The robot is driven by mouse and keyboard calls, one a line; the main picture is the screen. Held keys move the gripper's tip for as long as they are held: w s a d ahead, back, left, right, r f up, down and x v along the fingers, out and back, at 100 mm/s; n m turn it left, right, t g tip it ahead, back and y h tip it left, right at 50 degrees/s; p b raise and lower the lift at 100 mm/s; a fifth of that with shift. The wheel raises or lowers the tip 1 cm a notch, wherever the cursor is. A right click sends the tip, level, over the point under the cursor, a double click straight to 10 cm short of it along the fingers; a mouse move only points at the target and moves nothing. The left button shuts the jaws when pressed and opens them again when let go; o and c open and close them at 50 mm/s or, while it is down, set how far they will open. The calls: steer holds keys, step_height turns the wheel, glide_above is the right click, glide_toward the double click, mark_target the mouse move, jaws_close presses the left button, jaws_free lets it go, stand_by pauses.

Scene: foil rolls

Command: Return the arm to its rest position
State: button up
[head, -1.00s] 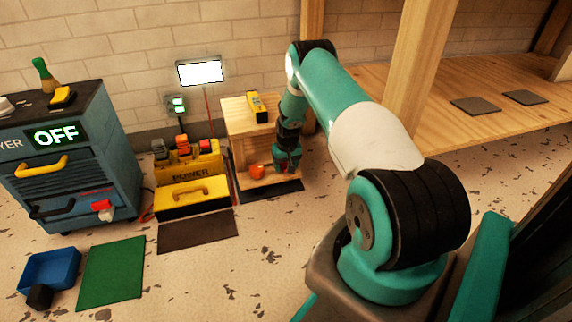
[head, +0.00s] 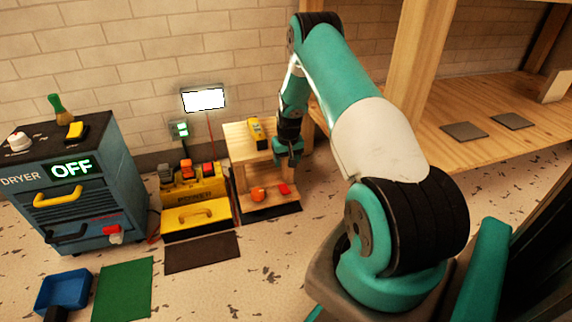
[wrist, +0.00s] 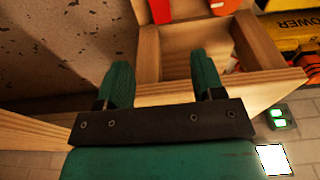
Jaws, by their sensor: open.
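My arm is raised and bent, reaching across the middle of the head view. My gripper (head: 289,158) points down at the front right of the small wooden stand (head: 247,140). In the wrist view my gripper (wrist: 160,85) has its two teal fingers well apart with nothing between them. The stand's wooden edge (wrist: 180,92) lies beyond the fingers there. An orange object (head: 258,194) and a red object (head: 284,188) rest on the stand's lower shelf, apart from the gripper.
A yellow tool (head: 255,130) lies on top of the stand. A yellow power box (head: 195,190) stands left of it, and a blue dryer cabinet (head: 75,185) further left. A wooden post (head: 415,60) and shelf (head: 490,120) are at right.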

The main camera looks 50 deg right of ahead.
step_height(320, 180, up, 2)
steer(key=shift+s+a, duration=0.1)
steer(key=shift+s, duration=0.05)
stand_by(0.6)
steer(key=w+a+r+n+y+p, duration=0.1)
steer(key=w+a+r+n+p, duration=0.2)
steer(key=a+r, duration=0.9)
steer(key=s+a+r+n+y+p, duration=0.1)
steer(key=s+a+r+n+p, duration=0.15)
steer(key=a+r, duration=0.65)
steer(key=s+a+r+n+y+p, duration=0.1)
steer(key=s+a+r, duration=0.2)
steer(key=a+r, duration=0.7)
steer(key=s+a+r+n+y+p, duration=0.1)
steer(key=s+a+r+n+p, duration=0.1)
steer(key=s+a+r, duration=0.45)
steer(key=s+a+r+n+g+p, duration=0.1)
steer(key=s+a+r+n, duration=0.15)
steer(key=s, duration=0.75)
steer(key=s+a+r+n+y+p, duration=0.1)
steer(key=s+a+r+n+p, duration=0.15)
steer(key=s+a+r, duration=0.4)
step_height(320, 180, up, 35)
steer(key=d+p, duration=0.1)
steer(key=p, duration=3.6)
steer(key=shift+s+d, duration=0.15)
steer(key=shift+s, duration=0.2)
